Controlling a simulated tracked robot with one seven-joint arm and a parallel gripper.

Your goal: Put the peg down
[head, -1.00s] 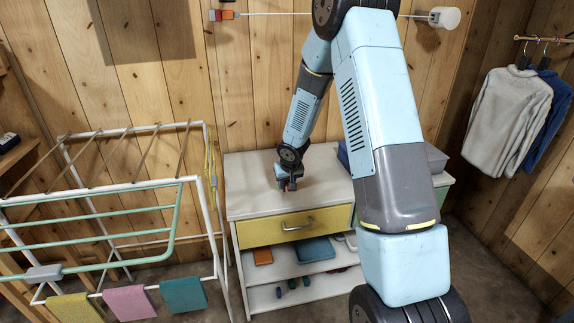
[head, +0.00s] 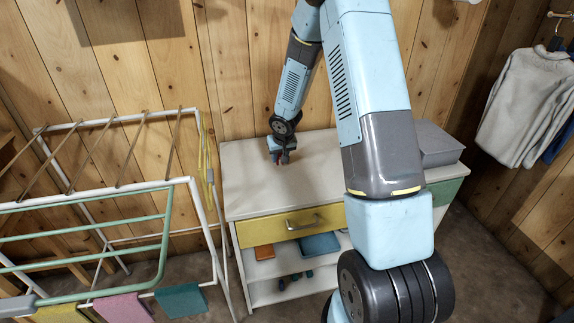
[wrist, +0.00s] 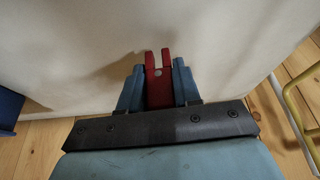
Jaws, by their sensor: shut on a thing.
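My gripper (head: 281,160) hangs over the left part of the white top (head: 315,180) of a cabinet, fingers pointing down. In the wrist view, my gripper (wrist: 158,85) is shut on a red peg (wrist: 158,92). The peg has two prongs with a notch between them and a small pale round spot. It sticks out slightly past the fingertips, over the pale top. I cannot tell whether it touches the top. In the head view the peg is very small, a reddish patch at the fingers.
The cabinet has a yellow drawer (head: 290,226) and open shelves below. A grey box (head: 437,146) stands on its right end. A drying rack (head: 120,200) with hanging cloths stands close on the left. The top around my gripper is clear.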

